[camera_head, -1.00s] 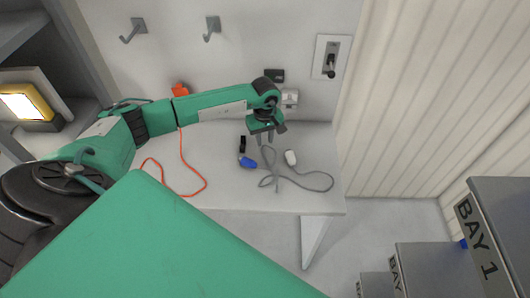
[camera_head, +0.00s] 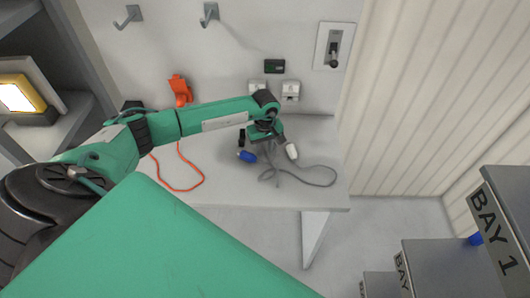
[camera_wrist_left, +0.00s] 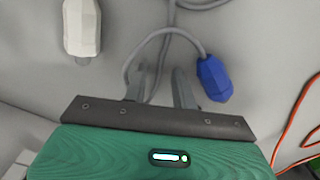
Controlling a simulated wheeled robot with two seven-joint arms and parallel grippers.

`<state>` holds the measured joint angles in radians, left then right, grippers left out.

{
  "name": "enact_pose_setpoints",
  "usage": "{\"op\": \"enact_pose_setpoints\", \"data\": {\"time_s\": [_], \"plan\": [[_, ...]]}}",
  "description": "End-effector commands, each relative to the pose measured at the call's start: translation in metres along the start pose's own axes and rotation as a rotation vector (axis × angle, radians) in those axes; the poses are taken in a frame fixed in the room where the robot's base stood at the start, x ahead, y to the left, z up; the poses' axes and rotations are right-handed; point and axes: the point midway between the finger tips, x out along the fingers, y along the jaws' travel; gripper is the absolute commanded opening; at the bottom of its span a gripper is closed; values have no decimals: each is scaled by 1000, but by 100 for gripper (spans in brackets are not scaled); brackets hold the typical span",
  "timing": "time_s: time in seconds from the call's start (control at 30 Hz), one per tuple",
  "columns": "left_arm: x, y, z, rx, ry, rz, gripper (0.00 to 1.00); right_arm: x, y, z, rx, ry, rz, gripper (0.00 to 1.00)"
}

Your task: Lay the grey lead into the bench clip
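The grey lead (camera_head: 318,184) lies in loose loops on the white bench. It has a blue plug (camera_head: 246,156) and a white plug (camera_head: 291,151) beside it. My left gripper (camera_head: 265,139) is low over the lead, between the two plugs. In the left wrist view its two fingers (camera_wrist_left: 158,86) are apart, with a stretch of grey lead (camera_wrist_left: 162,50) running between them. The blue plug (camera_wrist_left: 214,78) is just right of the fingers and the white plug (camera_wrist_left: 82,28) is to their upper left. A small black piece (camera_head: 242,137), perhaps the bench clip, stands behind the blue plug, partly beside my gripper.
An orange cord (camera_head: 198,186) lies on the left of the bench, below an orange holder (camera_head: 180,90) on the wall. Two light sockets (camera_head: 290,90) and a black box (camera_head: 274,66) are on the wall behind. Grey BAY boxes (camera_head: 440,268) stand at the lower right.

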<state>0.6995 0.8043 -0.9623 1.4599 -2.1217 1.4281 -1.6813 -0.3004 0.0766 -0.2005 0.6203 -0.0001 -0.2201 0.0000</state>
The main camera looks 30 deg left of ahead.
Motion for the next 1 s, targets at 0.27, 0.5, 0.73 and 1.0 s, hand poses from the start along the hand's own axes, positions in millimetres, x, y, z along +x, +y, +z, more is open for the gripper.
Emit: {"op": "enact_pose_setpoints", "data": {"time_s": [0.27,0.5,0.73,1.0], "plan": [[7,0,0,0,0,0,27,6,3,1,-1,-1,3,64],[5,0,0,0,0,0,4,4,5,1,-2,-1,5,64],[4,0,0,0,0,0,0,4,5,1,-2,-1,5,64],[-9,0,0,1,1,1,0,-3,5,1,-1,-1,5,64]]}}
